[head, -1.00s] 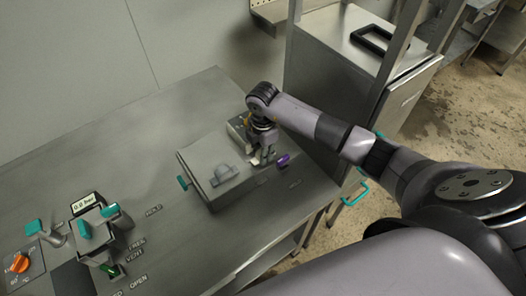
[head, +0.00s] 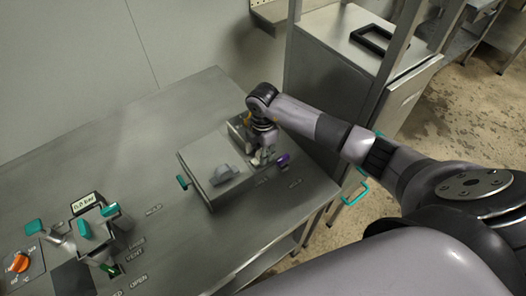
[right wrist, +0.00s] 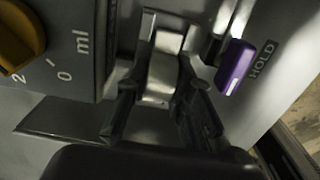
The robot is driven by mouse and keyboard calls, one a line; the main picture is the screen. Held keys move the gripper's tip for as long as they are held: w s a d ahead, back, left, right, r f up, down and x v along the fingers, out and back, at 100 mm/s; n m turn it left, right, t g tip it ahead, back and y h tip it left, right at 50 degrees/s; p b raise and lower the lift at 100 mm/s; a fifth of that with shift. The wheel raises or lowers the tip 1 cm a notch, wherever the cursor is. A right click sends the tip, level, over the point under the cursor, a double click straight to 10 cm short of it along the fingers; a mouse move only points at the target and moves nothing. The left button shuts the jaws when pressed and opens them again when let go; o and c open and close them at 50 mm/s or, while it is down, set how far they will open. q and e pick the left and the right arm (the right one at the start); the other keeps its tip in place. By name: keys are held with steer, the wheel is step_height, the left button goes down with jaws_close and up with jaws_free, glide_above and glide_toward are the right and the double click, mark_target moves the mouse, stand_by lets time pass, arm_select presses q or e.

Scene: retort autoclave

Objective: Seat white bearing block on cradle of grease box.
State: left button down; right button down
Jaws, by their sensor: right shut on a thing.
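My right gripper (head: 262,158) is low over the steel bench, at the right side of a grey box with a lid (head: 212,168). In the right wrist view its two dark fingers (right wrist: 155,115) are shut on a pale block (right wrist: 162,72), which I take for the white bearing block. Beside it on the left is a dark housing marked "ml" (right wrist: 75,60) with a yellow-orange knob (right wrist: 18,40), perhaps the grease box. The cradle cannot be made out clearly, nor whether the block touches it. My left gripper is out of view.
A purple-tipped lever (right wrist: 235,66) stands close to the right of the fingers, near a HOLD label. Teal-handled valves (head: 85,230) and an orange dial (head: 18,263) are at the lower left. The bench (head: 140,125) is clear at the back left.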

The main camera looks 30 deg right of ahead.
steer(key=shift+f, duration=0.15)
stand_by(0.5)
steer(key=c, duration=1.3)
jaws_free()
steer(key=shift+o, duration=0.4)
steer(key=shift+o, duration=1.4)
steer(key=shift+r+p, duration=2.95)
steer(key=shift+r, duration=0.55)
